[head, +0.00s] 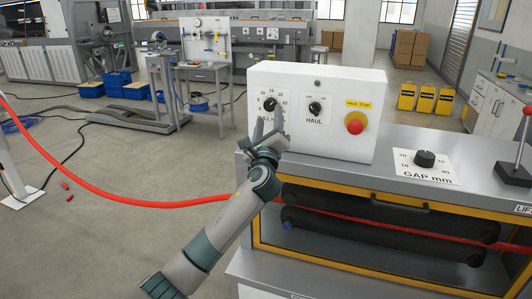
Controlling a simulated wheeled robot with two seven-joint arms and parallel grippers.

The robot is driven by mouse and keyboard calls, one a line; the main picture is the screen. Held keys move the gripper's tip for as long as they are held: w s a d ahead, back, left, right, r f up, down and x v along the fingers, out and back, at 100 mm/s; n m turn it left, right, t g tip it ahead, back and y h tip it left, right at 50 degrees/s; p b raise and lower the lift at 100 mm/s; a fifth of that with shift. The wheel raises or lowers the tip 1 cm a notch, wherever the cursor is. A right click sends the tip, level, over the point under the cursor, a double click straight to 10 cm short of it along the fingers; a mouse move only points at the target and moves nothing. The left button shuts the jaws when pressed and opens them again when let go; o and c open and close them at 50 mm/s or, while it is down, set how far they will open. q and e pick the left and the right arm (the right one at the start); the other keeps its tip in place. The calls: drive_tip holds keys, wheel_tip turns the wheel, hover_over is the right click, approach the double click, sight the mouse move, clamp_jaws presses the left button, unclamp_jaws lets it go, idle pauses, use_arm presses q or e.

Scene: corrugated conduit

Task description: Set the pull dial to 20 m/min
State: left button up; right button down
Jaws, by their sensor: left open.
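The pull dial (270,104) is a small black knob on the left of a white control box (335,120), with numbers printed around it. Its lower scale and part of its label are hidden behind my gripper. Its exact pointer setting is too small to read. My left gripper (267,126) is open and empty, fingers pointing up, just below and in front of the dial. I cannot tell whether a finger touches the box face. My right gripper is not in view.
A HAUL knob (315,108) and a red stop button (355,123) sit right of the dial. The box stands on a grey machine with a GAP knob (425,159) and a red-knobbed lever (522,140). A red conduit (130,199) runs in from the left.

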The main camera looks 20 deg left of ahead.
use_arm(q)
drive_tip(key=b+v, duration=0.3)
drive_tip(key=v, duration=1)
drive_tip(key=shift+s, duration=0.2)
drive_tip(key=shift+f, duration=0.15)
